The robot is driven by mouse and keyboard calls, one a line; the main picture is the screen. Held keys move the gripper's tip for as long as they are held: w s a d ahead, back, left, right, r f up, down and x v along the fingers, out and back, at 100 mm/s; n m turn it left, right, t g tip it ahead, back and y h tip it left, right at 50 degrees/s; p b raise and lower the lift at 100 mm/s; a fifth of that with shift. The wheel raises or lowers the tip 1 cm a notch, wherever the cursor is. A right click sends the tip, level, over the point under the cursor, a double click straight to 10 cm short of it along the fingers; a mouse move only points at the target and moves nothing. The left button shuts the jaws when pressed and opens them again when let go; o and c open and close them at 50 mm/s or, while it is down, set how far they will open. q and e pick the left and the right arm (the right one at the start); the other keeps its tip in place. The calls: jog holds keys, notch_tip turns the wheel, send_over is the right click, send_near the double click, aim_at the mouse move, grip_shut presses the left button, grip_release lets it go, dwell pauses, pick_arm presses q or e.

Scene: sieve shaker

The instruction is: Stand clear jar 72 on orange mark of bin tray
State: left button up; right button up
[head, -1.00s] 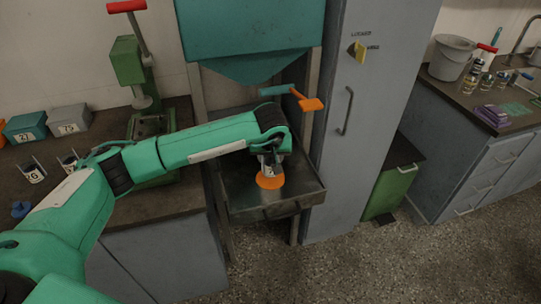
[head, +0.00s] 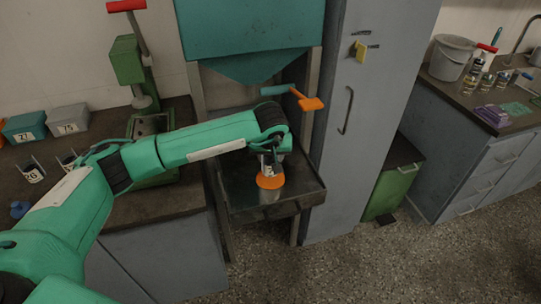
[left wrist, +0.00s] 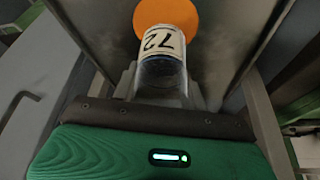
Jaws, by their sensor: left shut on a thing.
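Clear jar 72 (left wrist: 160,45) has a pale label with a black 72. It is between the fingers of my left gripper (left wrist: 160,88), which is shut on it. In the head view my left gripper (head: 269,157) is over the bin tray (head: 238,203), a dark metal tray under the teal hopper. The orange mark (head: 270,182) is a round disc on the tray, and it shows just past the jar in the left wrist view (left wrist: 167,12). The jar overlaps the mark there; I cannot tell whether its base touches the tray. My right gripper is not in view.
The teal hopper (head: 250,35) hangs above the tray, with an orange-ended handle (head: 308,102) close to my wrist. A grey cabinet (head: 375,120) stands just right of the tray. Labelled bins (head: 70,122) and a green press (head: 128,60) are on the left bench.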

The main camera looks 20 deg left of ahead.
pick_arm(q)
jog(key=shift+f+b, duration=0.8)
jog(key=shift+f, duration=0.1)
jog(key=shift+f+b, duration=0.6)
jog(key=shift+b, duration=0.25)
dwell(0.8)
dwell(0.4)
jog(key=o, duration=1.2)
jog(key=v, duration=1.4)
jog(key=shift+f, duration=0.1)
jog(key=shift+s+d, duration=0.1)
